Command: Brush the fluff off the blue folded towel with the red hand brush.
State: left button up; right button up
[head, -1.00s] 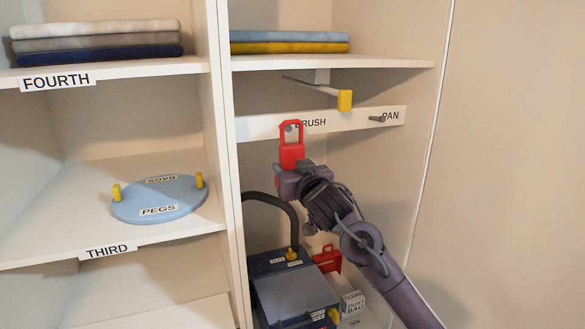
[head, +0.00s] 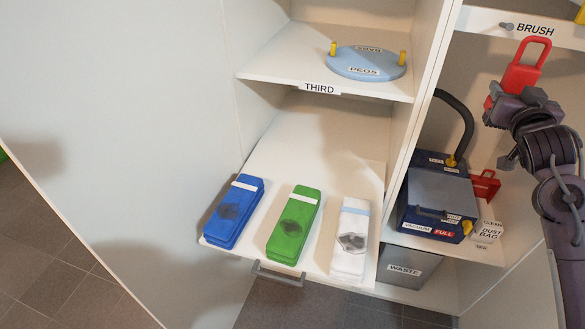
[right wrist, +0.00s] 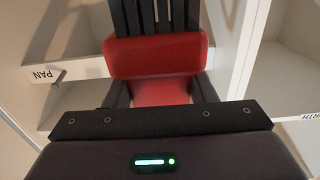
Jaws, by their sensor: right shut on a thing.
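The red hand brush (head: 520,72) is in my right gripper (head: 500,103), near the BRUSH peg at the upper right of the head view. The right wrist view shows the red brush (right wrist: 160,58) between the fingers, with dark bristles beyond it. The blue folded towel (head: 234,211) lies at the left of a low pull-out shelf, with a light band and a dark grey patch of fluff (head: 230,212) on it. The gripper is well up and to the right of the towel. My left gripper is not in view.
A green towel (head: 293,225) and a white towel (head: 351,240), each with a grey patch, lie beside the blue one. A blue vacuum (head: 437,200), a red dustpan (head: 485,186) and a WASTE bin (head: 402,268) stand at right. The THIRD shelf (head: 270,65) overhangs behind.

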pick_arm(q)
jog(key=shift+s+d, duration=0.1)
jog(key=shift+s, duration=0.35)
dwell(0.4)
